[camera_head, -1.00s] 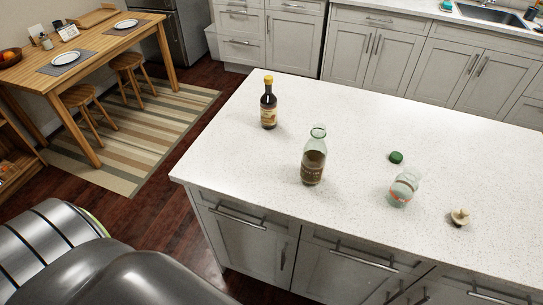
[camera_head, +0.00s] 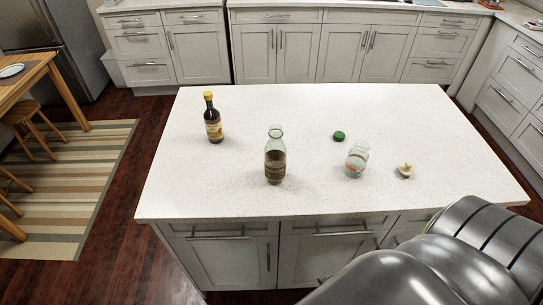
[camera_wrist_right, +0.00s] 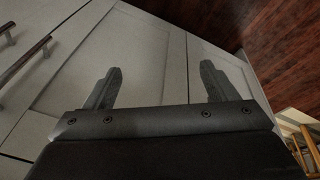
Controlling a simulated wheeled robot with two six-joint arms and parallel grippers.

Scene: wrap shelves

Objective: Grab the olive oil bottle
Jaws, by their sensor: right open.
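Two bottles stand upright on the white island counter (camera_head: 320,110) in the head view. One is a dark bottle (camera_head: 213,122) with a yellow cap and a pale label, towards the back left. The other is a clear greenish bottle (camera_head: 275,157) with a dark lower part, nearer the front edge. The labels are too small to read, so I cannot tell which is the olive oil. My right gripper (camera_wrist_right: 160,73) is open and empty in the right wrist view, facing grey cabinet fronts, with no bottle between its fingers. My left gripper is not in view.
A clear jar (camera_head: 356,160), a green lid (camera_head: 339,136) and a small beige object (camera_head: 404,170) sit on the counter right of the bottles. Island cabinets (camera_head: 222,262) with bar handles lie below. A striped rug (camera_head: 75,190) and wooden table are left.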

